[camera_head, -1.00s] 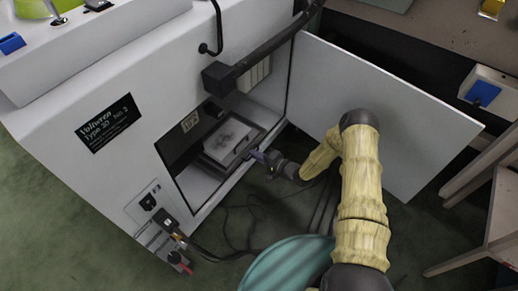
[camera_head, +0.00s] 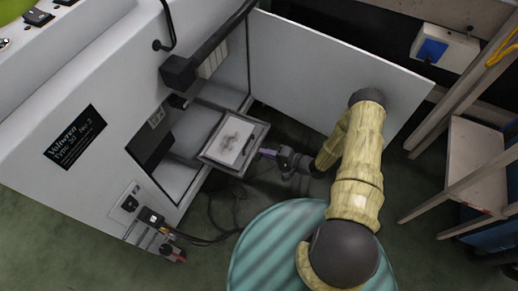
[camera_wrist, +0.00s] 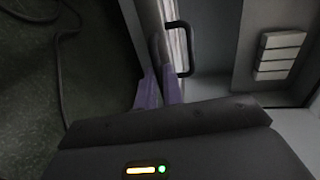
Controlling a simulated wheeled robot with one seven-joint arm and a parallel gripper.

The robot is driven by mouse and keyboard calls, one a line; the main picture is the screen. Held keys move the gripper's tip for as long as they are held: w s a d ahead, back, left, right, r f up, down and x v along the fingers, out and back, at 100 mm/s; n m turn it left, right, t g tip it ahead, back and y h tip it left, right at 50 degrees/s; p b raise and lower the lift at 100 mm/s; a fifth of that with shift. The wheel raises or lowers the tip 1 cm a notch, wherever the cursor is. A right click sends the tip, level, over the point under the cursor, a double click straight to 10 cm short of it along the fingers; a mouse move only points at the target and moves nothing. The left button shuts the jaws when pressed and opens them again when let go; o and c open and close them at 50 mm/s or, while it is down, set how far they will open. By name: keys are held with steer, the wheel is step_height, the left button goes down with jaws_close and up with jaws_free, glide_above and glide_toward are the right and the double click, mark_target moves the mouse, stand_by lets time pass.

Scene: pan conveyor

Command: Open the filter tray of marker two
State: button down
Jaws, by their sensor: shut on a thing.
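The wrist view shows the fingers (camera_wrist: 160,88) closed at the dark looped handle (camera_wrist: 188,60); the exact contact is partly hidden.
The machine's white door (camera_head: 320,70) stands wide open behind my arm. Dark cables (camera_head: 222,212) lie on the green floor below the tray. A wooden chair (camera_head: 475,160) stands at right.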

steer(key=shift+d, duration=0.1)
steer(key=c, duration=1.5)
jaws_free()
steer(key=shift+c, duration=0.2)
steer(key=p+v, duration=0.6)
steer(key=v, duration=1.1)
steer(key=shift+s+d, duration=0.2)
steer(key=shift+s, duration=0.05)
steer(key=shift+w, duration=0.1)
